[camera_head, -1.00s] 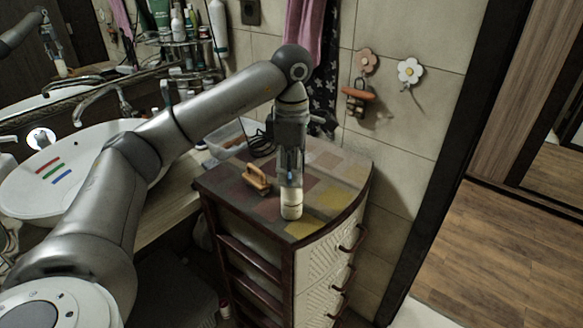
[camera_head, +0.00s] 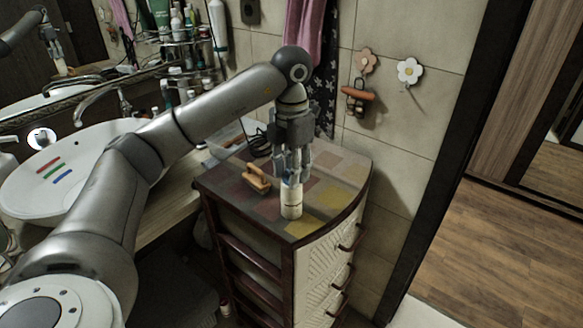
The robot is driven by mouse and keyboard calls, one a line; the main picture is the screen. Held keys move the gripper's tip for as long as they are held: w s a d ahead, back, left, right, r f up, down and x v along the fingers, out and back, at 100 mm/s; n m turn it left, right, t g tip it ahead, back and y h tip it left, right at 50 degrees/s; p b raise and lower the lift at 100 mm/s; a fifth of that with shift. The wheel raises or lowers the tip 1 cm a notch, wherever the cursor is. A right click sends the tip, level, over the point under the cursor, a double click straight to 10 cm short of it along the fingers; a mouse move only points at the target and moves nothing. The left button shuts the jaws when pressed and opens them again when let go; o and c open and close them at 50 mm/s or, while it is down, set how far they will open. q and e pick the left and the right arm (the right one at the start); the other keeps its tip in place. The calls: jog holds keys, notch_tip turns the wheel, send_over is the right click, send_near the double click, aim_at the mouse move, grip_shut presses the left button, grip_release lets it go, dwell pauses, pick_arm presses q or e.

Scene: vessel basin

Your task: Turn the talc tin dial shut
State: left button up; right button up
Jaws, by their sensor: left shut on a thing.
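The talc tin (camera_head: 291,205) is a small cream cylinder with a thin dark line around it. It stands upright on the patchwork top of a small drawer cabinet, near its front edge. My left gripper (camera_head: 291,181) points down over the tin and is shut on its top. The fingers hide the dial, so its setting cannot be seen. My right gripper is not in view.
A wooden-handled brush (camera_head: 257,178) lies just left of the tin on the cabinet top (camera_head: 335,200). A clear plastic box (camera_head: 228,138) stands behind. The white basin (camera_head: 100,137) is at the left. The cabinet top's right side is clear.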

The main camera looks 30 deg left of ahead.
pick_arm(q)
jog(key=shift+n, duration=0.7)
jog(key=o, duration=1)
jog(key=shift+o, duration=0.2)
notch_tip(320, 180, up, 12)
jog(key=shift+d, duration=0.1)
dwell(0.5)
